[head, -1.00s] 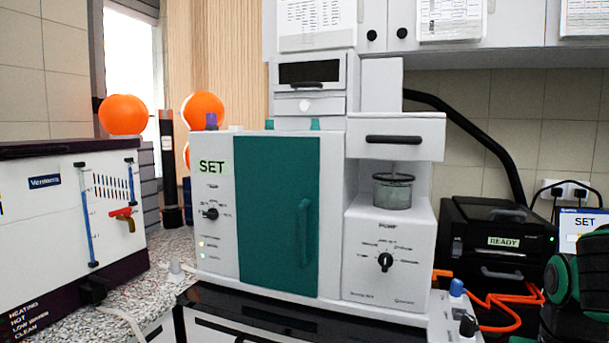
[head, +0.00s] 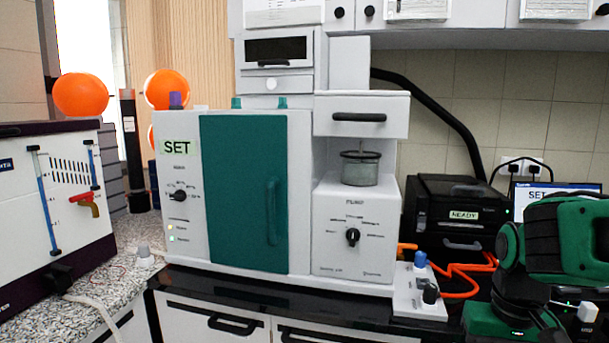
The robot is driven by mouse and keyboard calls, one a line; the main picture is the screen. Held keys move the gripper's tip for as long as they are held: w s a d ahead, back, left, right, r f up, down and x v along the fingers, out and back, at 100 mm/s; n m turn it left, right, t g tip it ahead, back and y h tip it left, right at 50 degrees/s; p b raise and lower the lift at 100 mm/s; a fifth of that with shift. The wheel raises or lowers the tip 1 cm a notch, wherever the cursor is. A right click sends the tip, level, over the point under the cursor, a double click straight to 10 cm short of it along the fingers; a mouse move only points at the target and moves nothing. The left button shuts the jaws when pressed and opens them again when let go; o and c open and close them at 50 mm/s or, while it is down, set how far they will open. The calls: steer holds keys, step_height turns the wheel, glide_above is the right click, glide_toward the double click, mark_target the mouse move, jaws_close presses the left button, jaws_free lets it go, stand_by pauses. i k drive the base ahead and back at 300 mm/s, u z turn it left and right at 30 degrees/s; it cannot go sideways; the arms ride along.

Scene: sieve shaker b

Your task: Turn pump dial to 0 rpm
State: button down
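The pump dial (head: 353,237) is a small black knob on the white front panel under the word PUMP, right of the green door. Its grip stands roughly upright, and small labels ring it. The labels are too small to read, so I cannot tell which speed it marks. Nothing touches the dial. Green and black links of my arm (head: 556,240) show at the right edge, well to the right of the dial. I cannot make out my gripper's fingers in the picture.
A glass vessel (head: 360,168) sits above the pump panel. Another black knob (head: 179,195) is left of the green door (head: 243,192). A small white box (head: 419,290) with blue and black knobs and orange cable stands right of the pump. A black printer (head: 458,212) is behind.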

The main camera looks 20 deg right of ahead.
mark_target(353, 235)
steer(key=u, duration=1.75)
steer(key=k, duration=0.75)
steer(key=z, duration=0.45)
